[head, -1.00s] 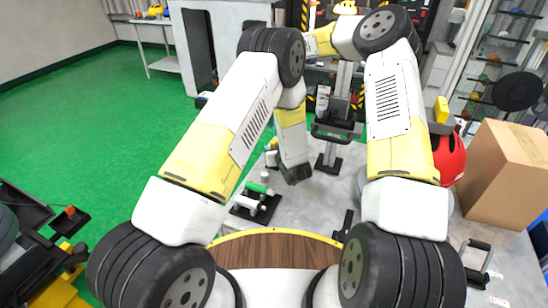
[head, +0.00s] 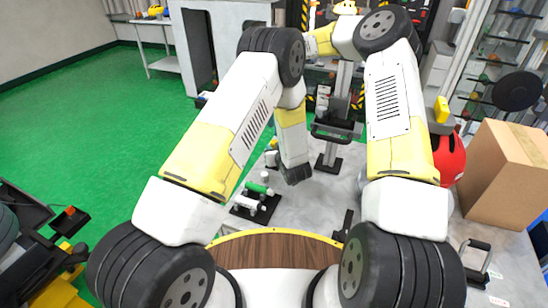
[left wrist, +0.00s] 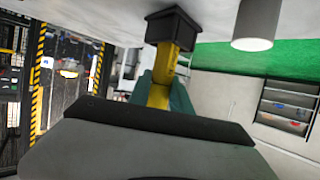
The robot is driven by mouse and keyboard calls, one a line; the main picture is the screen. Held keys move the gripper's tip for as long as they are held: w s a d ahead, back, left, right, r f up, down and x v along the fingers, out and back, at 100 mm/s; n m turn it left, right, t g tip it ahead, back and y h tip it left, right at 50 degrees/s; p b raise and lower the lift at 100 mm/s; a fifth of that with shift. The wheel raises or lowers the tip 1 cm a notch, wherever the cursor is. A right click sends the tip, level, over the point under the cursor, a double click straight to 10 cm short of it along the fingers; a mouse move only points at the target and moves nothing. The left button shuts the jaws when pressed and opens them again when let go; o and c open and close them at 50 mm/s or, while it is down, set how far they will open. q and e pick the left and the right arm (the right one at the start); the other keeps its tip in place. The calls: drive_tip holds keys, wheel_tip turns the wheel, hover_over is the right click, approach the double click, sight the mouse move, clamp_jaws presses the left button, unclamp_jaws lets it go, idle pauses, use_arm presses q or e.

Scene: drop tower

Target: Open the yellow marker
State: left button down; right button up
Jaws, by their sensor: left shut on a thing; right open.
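The yellow marker (left wrist: 163,62) shows in the left wrist view, with its far end at a black square block (left wrist: 172,26) against the pale surface. My left gripper (left wrist: 162,88), with teal fingers, is shut on the marker's near part. In the head view my left wrist (head: 296,173) hangs over the grey table; its fingertips and the held marker cannot be made out there. My right arm reaches forward and bends left behind the left elbow, so its gripper is hidden.
A black stand (head: 244,211) with a green piece (head: 259,189) and a white cylinder (head: 249,203) is left of the wrist. A cardboard box (head: 508,175) and a red helmet-like object (head: 450,158) stand right.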

idle(0.4)
use_arm(q)
drive_tip(key=c, duration=1.1)
unclamp_jaws()
